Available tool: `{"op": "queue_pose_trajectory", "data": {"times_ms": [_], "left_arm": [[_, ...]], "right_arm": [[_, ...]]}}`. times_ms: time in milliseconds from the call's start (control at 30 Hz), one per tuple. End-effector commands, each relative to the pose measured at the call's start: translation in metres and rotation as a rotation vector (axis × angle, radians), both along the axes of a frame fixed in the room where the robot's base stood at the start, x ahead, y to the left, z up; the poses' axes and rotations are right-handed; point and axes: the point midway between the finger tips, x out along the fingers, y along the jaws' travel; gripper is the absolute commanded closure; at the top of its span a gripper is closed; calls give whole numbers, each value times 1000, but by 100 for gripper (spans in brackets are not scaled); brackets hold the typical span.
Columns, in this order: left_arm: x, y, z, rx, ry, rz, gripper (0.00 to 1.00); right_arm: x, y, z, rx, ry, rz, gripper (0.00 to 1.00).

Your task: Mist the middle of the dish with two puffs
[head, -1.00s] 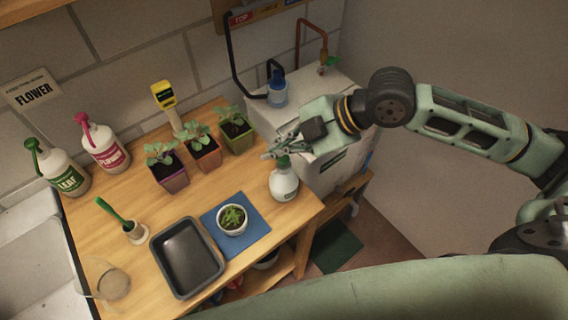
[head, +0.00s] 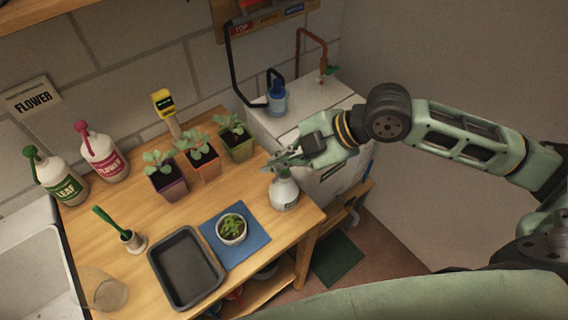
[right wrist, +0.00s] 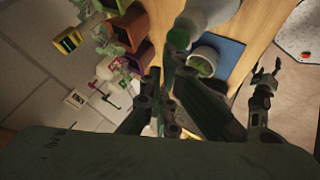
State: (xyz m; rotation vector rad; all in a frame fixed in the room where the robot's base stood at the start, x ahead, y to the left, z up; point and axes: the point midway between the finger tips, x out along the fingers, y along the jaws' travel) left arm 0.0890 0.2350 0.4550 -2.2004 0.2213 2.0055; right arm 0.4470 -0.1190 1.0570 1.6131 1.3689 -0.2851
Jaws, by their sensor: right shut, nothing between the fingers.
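The spray bottle (head: 284,193), white with a green head, stands on the bench's right end; in the right wrist view its green head (right wrist: 178,40) shows by my fingers. My right gripper (head: 276,164) is shut and empty; in the head view its fingers cover most of the bottle's head. Whether they touch it I cannot tell. The dish (head: 232,241), a small white round pot with green seedlings, sits on a blue mat (head: 256,247), left and nearer than the bottle. What looks like my left gripper (right wrist: 266,75) shows small in the right wrist view.
A dark tray (head: 187,268) lies left of the mat. Several potted seedlings, including an orange pot (head: 205,166), stand behind. LEAF (head: 66,187) and pink-capped (head: 108,163) bottles, a green-handled brush (head: 132,240) and a clear glass (head: 103,290) stand left.

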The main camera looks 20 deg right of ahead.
Motion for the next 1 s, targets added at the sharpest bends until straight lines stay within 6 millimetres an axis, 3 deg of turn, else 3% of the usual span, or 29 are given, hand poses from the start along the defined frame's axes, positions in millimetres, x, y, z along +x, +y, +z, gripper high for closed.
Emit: {"op": "queue_pose_trajectory", "data": {"times_ms": [1000], "left_arm": [[0, 0, 0, 0, 1, 0, 31]], "right_arm": [[0, 0, -9, 0, 1, 0, 100]]}}
